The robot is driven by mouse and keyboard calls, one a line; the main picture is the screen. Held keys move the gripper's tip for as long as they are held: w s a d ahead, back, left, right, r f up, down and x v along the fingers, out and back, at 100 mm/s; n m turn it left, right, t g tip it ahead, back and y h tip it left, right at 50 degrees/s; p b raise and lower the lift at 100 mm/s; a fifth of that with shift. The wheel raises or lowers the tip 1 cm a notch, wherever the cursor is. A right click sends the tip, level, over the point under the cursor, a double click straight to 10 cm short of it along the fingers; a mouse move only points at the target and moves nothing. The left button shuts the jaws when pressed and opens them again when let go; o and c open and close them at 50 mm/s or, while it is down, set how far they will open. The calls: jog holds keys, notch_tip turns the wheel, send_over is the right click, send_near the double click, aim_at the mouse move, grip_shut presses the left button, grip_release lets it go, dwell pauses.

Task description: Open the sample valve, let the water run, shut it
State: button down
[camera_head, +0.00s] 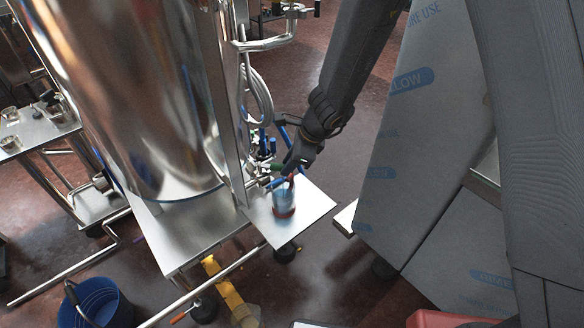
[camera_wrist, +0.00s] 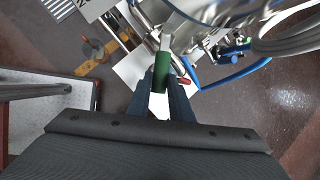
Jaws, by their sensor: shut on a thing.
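A green handle (camera_wrist: 160,74) sits between the two fingers of my gripper (camera_wrist: 167,82) in the wrist view, and the gripper is shut on it. It joins a bright metal lever in front of the tank pipework. In the head view my gripper (camera_head: 292,164) is at the fittings beside the tank, with a bit of the green handle (camera_head: 277,167) showing. A clear bluish cup with a reddish base (camera_head: 284,203) stands on a small metal shelf (camera_head: 312,206) just below my gripper. A small red handle (camera_wrist: 184,81) is right beside the green one. I cannot make out running water.
The big shiny tank (camera_head: 130,90) stands left of my gripper. Blue hoses (camera_wrist: 225,77) and a coiled pale hose (camera_head: 262,95) hang close by. A film-wrapped grey panel (camera_head: 430,130) stands at the right. A blue bucket (camera_head: 98,300) is on the floor.

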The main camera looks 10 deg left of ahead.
jog(key=s+a+m+t+h+b, duration=0.2)
jog(key=s+m+b, duration=0.4)
jog(key=m, duration=0.2)
jog(key=shift+a+t, duration=0.2)
jog(key=shift+t, duration=0.1)
jog(key=shift+h, duration=0.3)
jog(key=c, duration=1.6)
grip_release()
jog(key=shift+r, duration=0.1)
jog(key=p+v, duration=0.5)
jog(key=v, duration=0.2)
jog(key=shift+s+r, duration=0.25)
jog(key=shift+r, duration=0.05)
